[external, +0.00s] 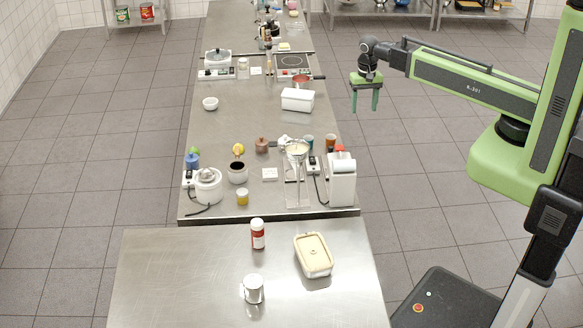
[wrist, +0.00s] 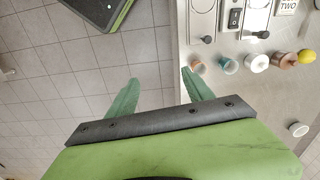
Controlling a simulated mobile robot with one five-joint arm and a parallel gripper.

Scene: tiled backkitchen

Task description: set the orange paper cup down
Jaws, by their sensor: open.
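The orange paper cup (external: 331,141) stands on the steel counter (external: 235,125), near its right edge in the external view, just behind a white appliance. In the wrist view the orange cup (wrist: 197,66) is close to the counter edge, right of the finger tips. My gripper (external: 364,104) is open and empty. It hangs beyond the counter's right edge, above the floor in the external view, apart from the cup. In the wrist view both green fingers of my gripper (wrist: 160,78) are spread with only floor tiles between them.
A teal cup (external: 308,141) stands just left of the orange one. The white appliance (external: 342,180) and a clear stand (external: 296,175) are in front. A brown pot (external: 262,145) and lemon (external: 238,148) are farther left. The counter behind the cups has free room.

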